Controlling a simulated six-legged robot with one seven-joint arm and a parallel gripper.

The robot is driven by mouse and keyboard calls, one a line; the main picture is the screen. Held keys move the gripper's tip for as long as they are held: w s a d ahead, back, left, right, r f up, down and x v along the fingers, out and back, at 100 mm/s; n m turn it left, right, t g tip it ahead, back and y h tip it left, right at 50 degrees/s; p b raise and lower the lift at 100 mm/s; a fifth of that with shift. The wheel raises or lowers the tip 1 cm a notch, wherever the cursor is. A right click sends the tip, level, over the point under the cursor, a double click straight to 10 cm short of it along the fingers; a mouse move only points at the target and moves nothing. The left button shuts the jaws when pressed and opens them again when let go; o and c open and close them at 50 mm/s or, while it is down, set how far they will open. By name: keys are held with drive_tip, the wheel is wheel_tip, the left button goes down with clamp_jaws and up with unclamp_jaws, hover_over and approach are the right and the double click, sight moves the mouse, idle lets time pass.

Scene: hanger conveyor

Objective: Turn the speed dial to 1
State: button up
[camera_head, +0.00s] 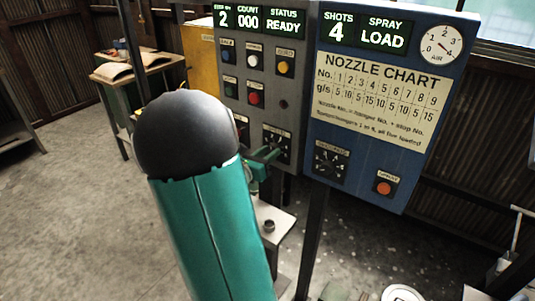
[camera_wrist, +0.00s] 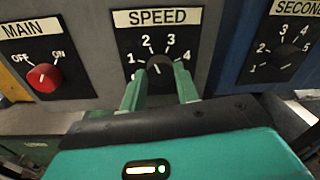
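The speed dial (camera_wrist: 160,68) is a black round knob on a black plate marked 1 to 4, under a SPEED label, in the wrist view. My gripper (camera_wrist: 159,78) is in front of it with its two green fingers apart, one on each side of the knob. The fingertips reach the lower part of the plate; I cannot tell whether they touch the knob. The knob's pointer direction is not clear. In the head view the speed dial (camera_head: 277,142) is at the grey panel's lower right, with my gripper (camera_head: 265,158) at it, partly hidden by my arm.
In the wrist view a red MAIN knob (camera_wrist: 44,78) is left of the dial and a SECONDS dial (camera_wrist: 284,53) is right. In the head view the blue panel (camera_head: 385,110) carries a nozzle chart and an orange button (camera_head: 383,188). The grey panel's display reads READY.

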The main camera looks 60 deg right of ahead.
drive_tip(key=shift+n, duration=0.5)
drive_tip(key=n, duration=0.2)
drive_tip(key=shift+n, duration=0.4)
drive_tip(key=n, duration=0.5)
drive_tip(key=shift+f, duration=0.1)
drive_tip(key=o, duration=1)
drive_tip(key=shift+a, duration=0.1)
drive_tip(key=v, duration=1.3)
drive_tip(key=shift+a+f, duration=0.25)
drive_tip(key=shift+a, duration=0.1)
